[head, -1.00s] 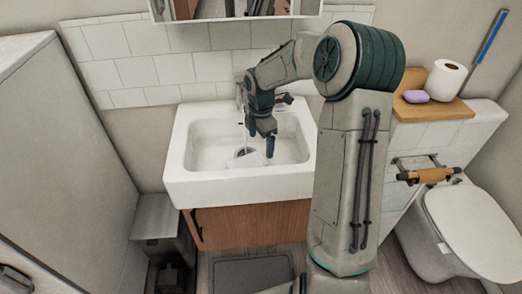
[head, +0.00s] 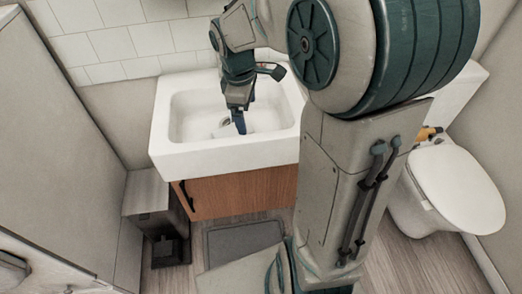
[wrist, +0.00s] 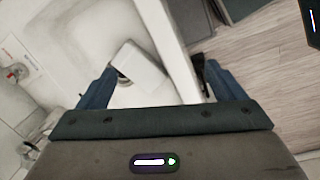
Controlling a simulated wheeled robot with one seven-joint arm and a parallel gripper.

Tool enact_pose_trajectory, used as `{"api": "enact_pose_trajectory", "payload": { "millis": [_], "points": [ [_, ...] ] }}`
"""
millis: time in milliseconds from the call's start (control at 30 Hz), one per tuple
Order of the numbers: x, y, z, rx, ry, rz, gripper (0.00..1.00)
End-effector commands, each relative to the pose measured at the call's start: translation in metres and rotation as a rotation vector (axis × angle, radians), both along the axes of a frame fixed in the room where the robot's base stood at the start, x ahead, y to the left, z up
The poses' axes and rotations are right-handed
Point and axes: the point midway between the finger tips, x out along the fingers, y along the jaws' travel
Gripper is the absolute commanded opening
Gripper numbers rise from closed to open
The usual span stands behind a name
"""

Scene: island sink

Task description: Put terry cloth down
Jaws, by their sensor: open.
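A white, block-like folded cloth (wrist: 143,66) lies inside the white sink basin in the wrist view, partly over the dark drain (wrist: 122,79). In the head view, the sink (head: 175,158) shows below my gripper (head: 240,122), but the cloth is hard to make out against the white basin. My gripper is open, its two blue fingers wide apart in the wrist view (wrist: 161,86). Nothing is held between them. The cloth appears apart from the fingers, beyond the tips and nearer the left finger.
The sink's front rim (wrist: 170,45) runs between the fingers in the wrist view. A wooden cabinet (head: 240,192) is under the sink. A metal bin (head: 150,192) stands at left, a grey mat (head: 240,240) lies on the floor, and a toilet (head: 455,190) is at right.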

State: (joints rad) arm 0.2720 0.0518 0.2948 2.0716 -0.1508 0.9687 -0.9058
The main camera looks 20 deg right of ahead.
Motion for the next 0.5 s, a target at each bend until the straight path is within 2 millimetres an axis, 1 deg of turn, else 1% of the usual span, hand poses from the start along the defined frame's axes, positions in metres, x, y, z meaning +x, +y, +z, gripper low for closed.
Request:
{"api": "enact_pose_trajectory", "payload": {
  "millis": [33, 233, 500],
  "points": [
    [-0.013, 0.003, 0.005, 0.001, -0.018, -0.064, 0.89],
    [-0.057, 0.008, 0.015, 0.036, -0.087, -0.349, 0.89],
    [-0.115, 0.015, 0.018, 0.138, -0.161, -0.729, 0.89]
  ]
}}
